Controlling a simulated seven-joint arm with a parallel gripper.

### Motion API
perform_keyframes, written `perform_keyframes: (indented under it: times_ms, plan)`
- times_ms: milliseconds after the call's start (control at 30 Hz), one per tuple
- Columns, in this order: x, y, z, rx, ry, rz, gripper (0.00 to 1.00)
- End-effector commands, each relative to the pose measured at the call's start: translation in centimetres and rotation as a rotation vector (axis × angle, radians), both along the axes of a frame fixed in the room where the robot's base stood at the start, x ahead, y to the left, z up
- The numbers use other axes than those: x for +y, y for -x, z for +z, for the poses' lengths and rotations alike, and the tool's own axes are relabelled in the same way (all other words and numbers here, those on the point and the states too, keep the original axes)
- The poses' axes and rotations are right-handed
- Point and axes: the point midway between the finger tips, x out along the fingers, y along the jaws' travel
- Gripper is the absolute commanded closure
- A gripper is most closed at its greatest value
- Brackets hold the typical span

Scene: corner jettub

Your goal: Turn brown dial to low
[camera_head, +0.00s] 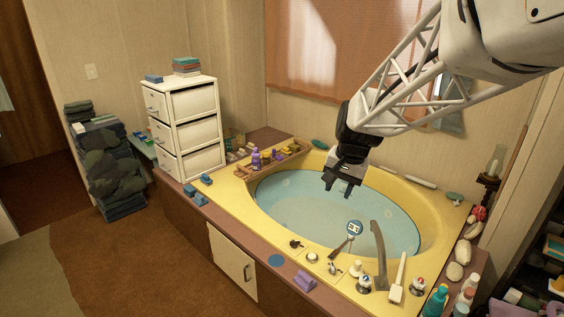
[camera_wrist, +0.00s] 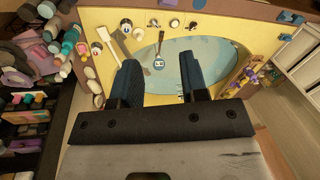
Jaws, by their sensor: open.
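Several small dials and fittings stand on the yellow tub's (camera_head: 240,193) front rim. They include a dark fitting (camera_head: 296,245), a pale-topped knob (camera_head: 312,257) and a silver dial with a red mark (camera_head: 418,286). I cannot tell for sure which is the brown dial, and no setting marks are readable. The wrist view shows the dark fitting (camera_wrist: 193,25) and the pale-topped knob (camera_wrist: 174,23) beyond my fingers. My gripper (camera_head: 337,188) is open and empty, hanging above the water towards the back, well away from the dials. Its fingers also show in the wrist view (camera_wrist: 160,72).
Bottles (camera_head: 436,300) crowd the front right corner. A wooden tray (camera_head: 270,162) sits on the left rim.

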Motion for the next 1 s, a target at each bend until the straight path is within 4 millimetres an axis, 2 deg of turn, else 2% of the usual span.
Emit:
perform_keyframes:
  times_ms: [100, 567, 1000]
  plan:
    - [0.2, -2.8, -1.2, 0.017, -0.017, -0.037, 0.6]
    - [1.0, -12.6, -6.5, 0.081, -0.077, -0.189, 0.6]
    - [1.7, -21.2, -13.7, 0.148, -0.127, -0.337, 0.6]
